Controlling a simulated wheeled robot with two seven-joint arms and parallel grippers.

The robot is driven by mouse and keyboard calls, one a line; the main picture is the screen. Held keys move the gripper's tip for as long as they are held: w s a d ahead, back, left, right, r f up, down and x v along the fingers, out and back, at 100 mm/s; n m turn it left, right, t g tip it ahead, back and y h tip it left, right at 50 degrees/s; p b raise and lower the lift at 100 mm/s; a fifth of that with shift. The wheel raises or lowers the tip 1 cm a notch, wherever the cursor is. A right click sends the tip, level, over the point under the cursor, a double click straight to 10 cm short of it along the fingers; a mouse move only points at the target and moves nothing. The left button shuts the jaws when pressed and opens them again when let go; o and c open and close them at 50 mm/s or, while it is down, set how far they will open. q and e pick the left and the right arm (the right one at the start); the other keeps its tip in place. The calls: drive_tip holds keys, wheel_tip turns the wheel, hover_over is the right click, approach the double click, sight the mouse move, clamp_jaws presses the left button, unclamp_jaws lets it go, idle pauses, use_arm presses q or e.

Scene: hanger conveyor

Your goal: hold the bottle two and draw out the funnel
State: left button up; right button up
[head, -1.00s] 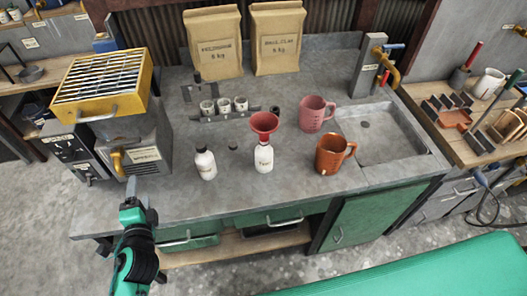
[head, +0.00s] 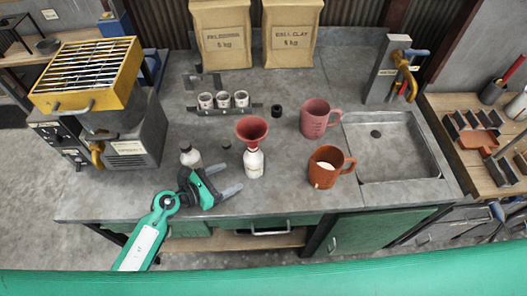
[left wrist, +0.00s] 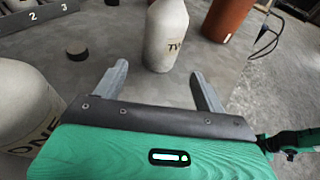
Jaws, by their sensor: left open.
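Bottle two (head: 254,165), a white bottle with dark lettering, stands upright on the grey bench. The red funnel (head: 252,129) sits in its neck, wide mouth up. My left gripper (head: 224,179) is open and empty, just left of bottle two, with its fingers pointing towards it. In the left wrist view the bottle's lower body (left wrist: 166,40) stands beyond the open fingertips, apart from them; the funnel is out of that view. Bottle one (head: 189,155) is partly hidden behind my left gripper. A green and black piece (left wrist: 290,145) at the wrist view's right edge may be my right arm; no fingers are clear.
An orange mug (head: 324,167) with pale contents stands right of bottle two, and a pink jug (head: 316,120) behind it. Several small cups (head: 223,100) stand in a rack behind. Bottle one looms close at the wrist view's left (left wrist: 22,115). A sink (head: 392,145) is at the right.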

sight(246, 170)
use_arm(q)
drive_tip(key=shift+w+d+f, duration=0.1)
drive_tip(key=shift+d+f, duration=0.1)
drive_tip(key=shift+b+x, duration=0.9)
drive_tip(key=shift+x, duration=3.7)
drive_tip(key=shift+c, duration=0.4)
